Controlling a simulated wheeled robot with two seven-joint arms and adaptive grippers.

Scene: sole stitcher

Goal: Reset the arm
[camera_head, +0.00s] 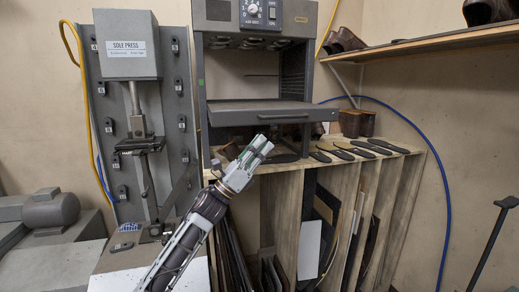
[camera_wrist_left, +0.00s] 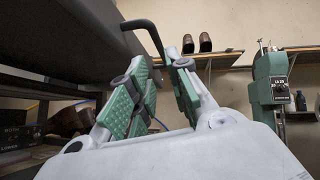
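My left gripper (camera_head: 262,147) reaches up from the bottom of the head view. It is in front of the shelf edge, below the heater's tray. In the left wrist view its two green-padded fingers (camera_wrist_left: 160,65) stand apart with a gap between them, and I see nothing gripped. A black bent bar (camera_wrist_left: 143,25) shows beyond the fingertips; its lower part is hidden between the fingers. My right gripper is not in view.
The heater cabinet's flat tray (camera_head: 270,112) juts out above my gripper. Shoe soles (camera_head: 350,151) lie on the shelf to the right. The sole press (camera_head: 125,45) stands at left. A black lever (camera_head: 490,245) rises at far right, with open space before it.

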